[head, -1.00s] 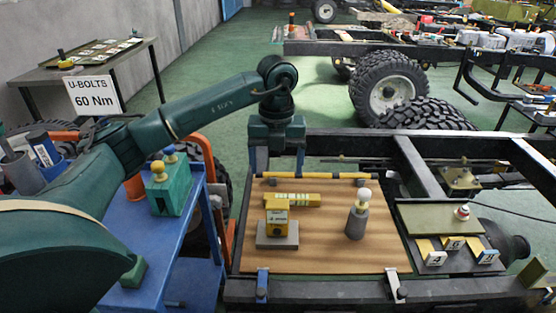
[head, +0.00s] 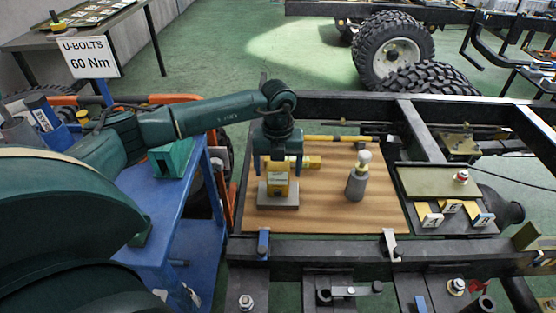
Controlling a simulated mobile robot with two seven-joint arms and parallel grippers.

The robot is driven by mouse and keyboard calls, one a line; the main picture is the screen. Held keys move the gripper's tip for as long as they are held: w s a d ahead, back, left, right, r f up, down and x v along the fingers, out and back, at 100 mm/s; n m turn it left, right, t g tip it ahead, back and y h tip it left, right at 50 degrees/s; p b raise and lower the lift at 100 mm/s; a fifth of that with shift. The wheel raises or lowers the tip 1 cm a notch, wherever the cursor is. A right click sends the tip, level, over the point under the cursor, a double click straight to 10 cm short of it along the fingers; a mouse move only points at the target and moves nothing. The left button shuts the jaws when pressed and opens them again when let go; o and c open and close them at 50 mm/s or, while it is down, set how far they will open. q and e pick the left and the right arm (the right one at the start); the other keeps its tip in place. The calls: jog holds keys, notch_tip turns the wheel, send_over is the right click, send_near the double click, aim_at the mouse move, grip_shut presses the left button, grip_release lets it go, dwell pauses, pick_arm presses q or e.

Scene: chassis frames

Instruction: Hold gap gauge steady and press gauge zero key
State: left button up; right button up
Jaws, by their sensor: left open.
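The gap gauge (head: 278,182) is a small yellow block with a dark display, upright on a grey base (head: 278,200) on the brown wooden board (head: 325,215). My left gripper (head: 279,168) points down over it, open, with one finger at each side of its upper part. I cannot tell whether the fingers touch it. The gripper hides the gauge's top, and I cannot make out a zero key. My right gripper is not in view.
A grey cylinder with a cream ball top (head: 356,180) stands to the right on the board. A yellow bar (head: 307,162) lies behind the gauge. Numbered yellow-topped blocks (head: 430,215) sit farther right. Clamps (head: 391,245) hold the board's front edge.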

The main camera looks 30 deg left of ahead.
pick_arm(q)
jog(key=c, duration=1.1)
jog(key=shift+c, duration=0.2)
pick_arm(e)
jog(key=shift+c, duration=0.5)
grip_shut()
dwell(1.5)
